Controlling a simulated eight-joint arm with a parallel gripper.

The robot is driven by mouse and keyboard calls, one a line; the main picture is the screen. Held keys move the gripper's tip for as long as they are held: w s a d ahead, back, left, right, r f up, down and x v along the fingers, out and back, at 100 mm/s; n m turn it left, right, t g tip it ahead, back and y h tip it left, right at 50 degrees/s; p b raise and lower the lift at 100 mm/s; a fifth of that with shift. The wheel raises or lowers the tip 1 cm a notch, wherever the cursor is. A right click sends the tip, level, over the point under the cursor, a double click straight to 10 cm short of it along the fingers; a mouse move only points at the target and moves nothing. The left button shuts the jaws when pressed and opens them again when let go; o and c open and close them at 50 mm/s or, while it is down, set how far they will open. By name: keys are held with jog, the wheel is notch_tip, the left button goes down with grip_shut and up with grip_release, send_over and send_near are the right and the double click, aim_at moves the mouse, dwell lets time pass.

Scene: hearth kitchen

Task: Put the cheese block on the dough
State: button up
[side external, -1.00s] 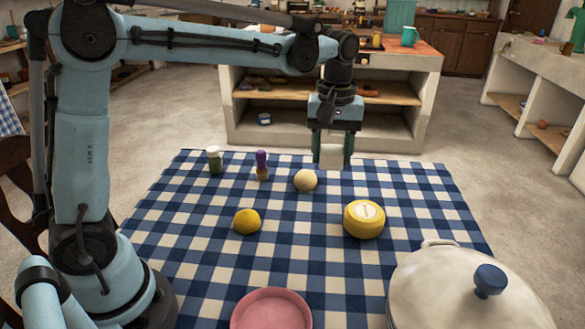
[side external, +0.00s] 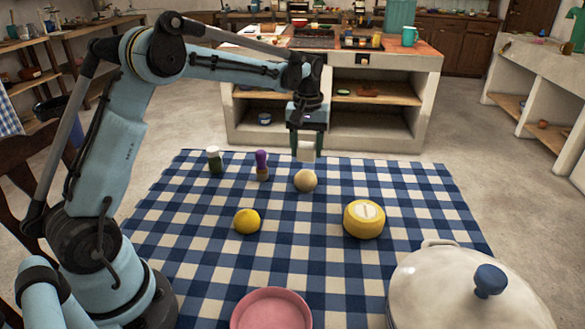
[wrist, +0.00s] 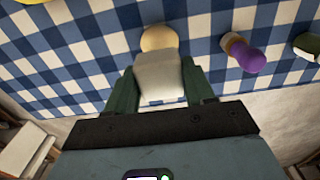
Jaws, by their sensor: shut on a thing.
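My gripper (side external: 306,150) is shut on a pale, white block, which I take as the cheese block (side external: 305,154). The block hangs between the fingers, above table height, with a small gap in the picture between it and the dough. The dough (side external: 305,181) is a round beige ball on the checked cloth, just below the gripper in the side view. In the wrist view the cheese block (wrist: 160,78) sits between the green fingers and covers part of the dough (wrist: 159,37). I cannot tell how far the block is above or behind the dough.
The cloth's right side is mostly clear.

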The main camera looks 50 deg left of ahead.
aim_at(306, 160)
jog(key=shift+f, duration=1.85)
jog(key=shift+f, duration=0.15)
jog(key=o, duration=1.1)
